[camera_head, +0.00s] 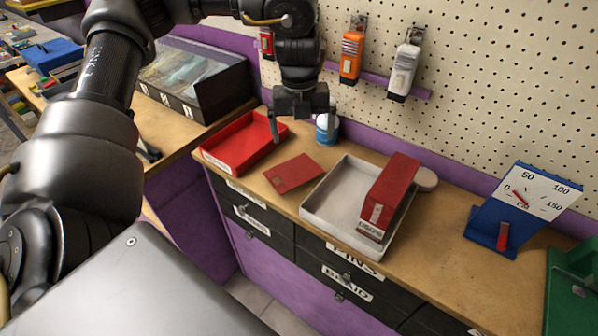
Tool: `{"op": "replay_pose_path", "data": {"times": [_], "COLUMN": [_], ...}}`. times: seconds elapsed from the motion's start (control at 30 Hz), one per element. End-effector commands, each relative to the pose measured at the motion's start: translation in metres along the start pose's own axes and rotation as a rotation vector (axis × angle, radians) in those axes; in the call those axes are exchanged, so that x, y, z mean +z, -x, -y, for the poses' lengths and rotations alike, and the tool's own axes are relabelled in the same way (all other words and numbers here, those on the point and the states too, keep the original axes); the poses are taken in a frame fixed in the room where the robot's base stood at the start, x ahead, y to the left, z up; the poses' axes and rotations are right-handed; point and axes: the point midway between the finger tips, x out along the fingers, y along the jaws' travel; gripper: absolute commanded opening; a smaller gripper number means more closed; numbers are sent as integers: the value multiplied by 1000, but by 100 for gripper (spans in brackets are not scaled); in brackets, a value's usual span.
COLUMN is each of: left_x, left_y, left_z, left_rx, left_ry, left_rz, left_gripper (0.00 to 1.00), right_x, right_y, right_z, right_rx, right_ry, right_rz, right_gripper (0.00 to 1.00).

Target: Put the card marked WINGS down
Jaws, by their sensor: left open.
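A flat red card (293,173) lies on the wooden bench top between a red tray and a white tray; I cannot read any marking on it, so I cannot confirm it is the WINGS card. My left gripper (302,132) is open and empty, pointing down above the back of the bench, behind and above the card and apart from it. Its fingers partly cover a blue and white round container (327,131). My right gripper is not in view.
The red tray (232,160) stands left of the card. The white tray (334,220) stands right of it, with a red box (388,192) in it. A blue gauge stand (487,221) is farther right. A pegboard (490,90) rises behind. Bare bench lies between white tray and gauge.

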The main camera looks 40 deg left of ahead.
Motion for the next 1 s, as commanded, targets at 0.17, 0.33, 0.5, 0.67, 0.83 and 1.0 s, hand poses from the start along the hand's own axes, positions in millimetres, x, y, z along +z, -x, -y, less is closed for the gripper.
{"op": "replay_pose_path", "data": {"times": [0.17, 0.33, 0.5, 0.67, 0.83, 1.0], "left_x": [-2, -4, -4, -6, -6, -6], "left_y": [1, 1, -2, -24, -48, -56], "left_z": [-13, -14, -14, -15, -16, -16], "left_rx": [57, 63, 62, 65, 63, 61], "left_ry": [388, 548, 570, 567, 567, 566], "left_rz": [-15, -18, -18, -21, -20, -18], "left_gripper": [100, 100, 100, 100, 100, 100], "right_x": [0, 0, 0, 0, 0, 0], "right_y": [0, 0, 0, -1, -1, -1], "right_z": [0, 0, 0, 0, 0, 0], "right_rx": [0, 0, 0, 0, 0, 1], "right_ry": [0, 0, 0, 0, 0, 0], "right_rz": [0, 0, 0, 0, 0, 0], "right_gripper": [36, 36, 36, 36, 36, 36]}}
